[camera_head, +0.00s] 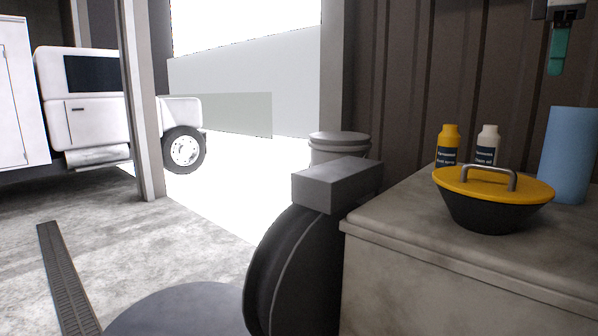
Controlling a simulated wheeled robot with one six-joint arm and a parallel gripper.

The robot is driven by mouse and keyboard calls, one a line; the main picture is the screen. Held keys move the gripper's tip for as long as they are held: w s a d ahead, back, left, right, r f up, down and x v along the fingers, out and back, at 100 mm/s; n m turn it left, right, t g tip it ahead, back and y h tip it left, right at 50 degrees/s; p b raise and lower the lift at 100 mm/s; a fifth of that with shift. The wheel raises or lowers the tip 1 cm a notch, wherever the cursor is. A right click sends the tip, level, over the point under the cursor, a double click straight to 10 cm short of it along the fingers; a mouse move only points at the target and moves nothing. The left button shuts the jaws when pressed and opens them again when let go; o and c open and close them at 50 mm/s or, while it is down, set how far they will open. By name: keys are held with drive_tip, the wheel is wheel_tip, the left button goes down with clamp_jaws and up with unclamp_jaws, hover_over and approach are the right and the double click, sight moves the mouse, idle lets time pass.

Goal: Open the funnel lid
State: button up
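The funnel (487,217) is a black, tapered bowl standing upright on the workbench at the right. Its yellow lid (530,187) lies flat over the top, with a grey arched handle (482,170) on it. The lid covers the funnel's opening, so the inside is hidden. A dark and white part with a teal finger-like piece, apparently my gripper (559,50), hangs at the top right edge. It is above and to the right of the lid, well apart from it. The frame cuts it off, and whether it is open or shut does not show.
A yellow bottle (447,146) and a white bottle (487,147) stand behind the funnel. A blue cylinder (570,155) stands right of it. The workbench (450,282) is bare in front. A grey lidded drum (338,147) stands beyond its left end.

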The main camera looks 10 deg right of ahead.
drive_tip(key=s+a+f+m, duration=0.3)
drive_tip(key=s+a+f, duration=0.2)
drive_tip(key=a+f, duration=0.6)
drive_tip(key=s+a+f+m+y, duration=0.1)
drive_tip(key=s+a+f+m, duration=0.2)
drive_tip(key=a+f, duration=0.9)
drive_tip(key=s+f, duration=0.3)
drive_tip(key=f, duration=0.2)
drive_tip(key=shift+f, duration=0.4)
drive_tip(key=shift+m+y, duration=0.4)
drive_tip(key=shift+m, duration=0.4)
drive_tip(key=s+a+f, duration=0.1)
drive_tip(key=f, duration=0.2)
drive_tip(key=s+f, duration=0.2)
drive_tip(key=s+a+f, duration=0.1)
drive_tip(key=s+f, duration=0.1)
drive_tip(key=f, duration=0.1)
drive_tip(key=shift+a+f, duration=0.3)
drive_tip(key=shift+a, duration=0.05)
drive_tip(key=c, duration=0.4)
drive_tip(key=shift+f, duration=0.15)
clamp_jaws()
drive_tip(key=shift+s, duration=0.1)
